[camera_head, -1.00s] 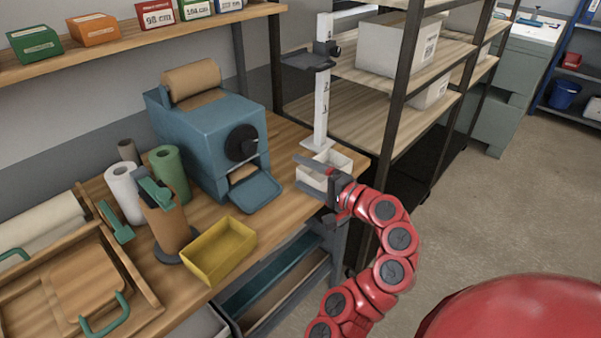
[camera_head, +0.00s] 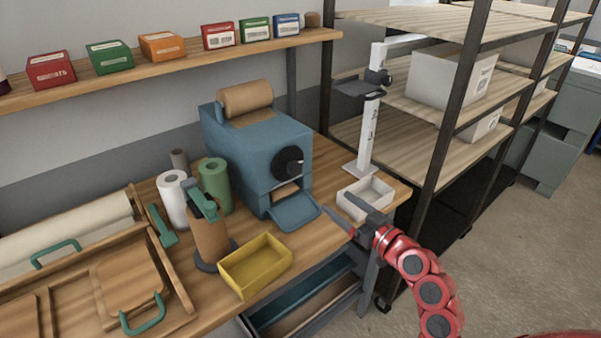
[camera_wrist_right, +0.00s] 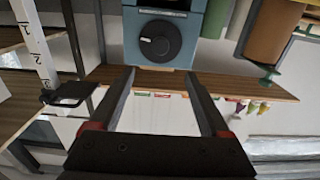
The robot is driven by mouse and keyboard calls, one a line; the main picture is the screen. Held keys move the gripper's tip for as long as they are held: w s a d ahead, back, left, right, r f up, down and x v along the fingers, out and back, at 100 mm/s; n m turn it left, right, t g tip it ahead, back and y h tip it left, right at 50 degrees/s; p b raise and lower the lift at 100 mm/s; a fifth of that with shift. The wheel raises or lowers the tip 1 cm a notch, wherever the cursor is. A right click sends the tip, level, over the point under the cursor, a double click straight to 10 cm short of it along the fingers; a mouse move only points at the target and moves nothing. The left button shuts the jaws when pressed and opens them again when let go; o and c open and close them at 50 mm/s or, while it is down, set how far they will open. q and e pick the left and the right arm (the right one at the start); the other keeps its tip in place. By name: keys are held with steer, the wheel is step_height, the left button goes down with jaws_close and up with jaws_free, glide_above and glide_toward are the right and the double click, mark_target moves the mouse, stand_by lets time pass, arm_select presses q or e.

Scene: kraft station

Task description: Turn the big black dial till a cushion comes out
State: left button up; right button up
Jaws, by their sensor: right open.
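The blue machine (camera_head: 262,150) stands on the wooden bench with a brown paper roll (camera_head: 245,98) on top. The big black dial (camera_head: 288,163) is on its front face, above a slot and a blue output tray (camera_head: 294,211). My right gripper (camera_head: 345,215) is open and empty, in front of the tray and apart from the dial. In the right wrist view the dial (camera_wrist_right: 160,41) shows beyond the two spread fingers (camera_wrist_right: 160,85), roughly between them, with the machine (camera_wrist_right: 194,25) around it. No cushion shows on the tray. My left gripper is out of view.
A white box (camera_head: 377,190) and a white measuring post (camera_head: 368,135) stand right of the machine. A yellow tray (camera_head: 256,272), paper rolls (camera_head: 214,186) and a green-handled dispenser (camera_head: 208,235) stand on the left. A shelving rack (camera_head: 443,150) rises at the right.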

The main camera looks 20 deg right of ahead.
mark_target(297, 172)
steer(key=p+x, duration=0.4)
steer(key=x, duration=1.1)
steer(key=shift+r+p, duration=0.1)
steer(key=shift+p, duration=0.2)
steer(key=shift+w+a, duration=0.25)
steer(key=shift+w, duration=0.3)
jaws_close()
